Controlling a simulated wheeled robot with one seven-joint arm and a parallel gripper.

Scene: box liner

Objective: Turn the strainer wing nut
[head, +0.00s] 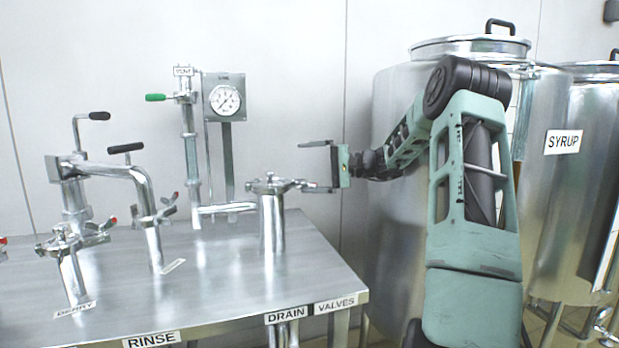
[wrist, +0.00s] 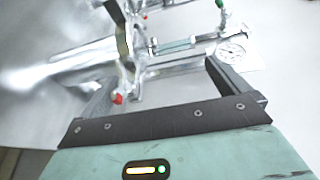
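The steel strainer (head: 272,225) stands upright at the table's right end, with a clamp on its top. The wing nut (head: 300,184) is on the clamp's right side, partly overlapped by my gripper's lower finger. My gripper (head: 303,166) is open at the right of the strainer top, its fingers one above the other. In the wrist view, my gripper (wrist: 160,73) shows its two fingers spread. I cannot tell whether the fingers touch the wing nut.
Pipes with clamps and handles (head: 75,195) stand on the left of the steel table (head: 215,275). A gauge (head: 227,100) and a green-handled vent valve (head: 186,97) rise behind. Large steel tanks (head: 545,215) stand at the right, behind my arm.

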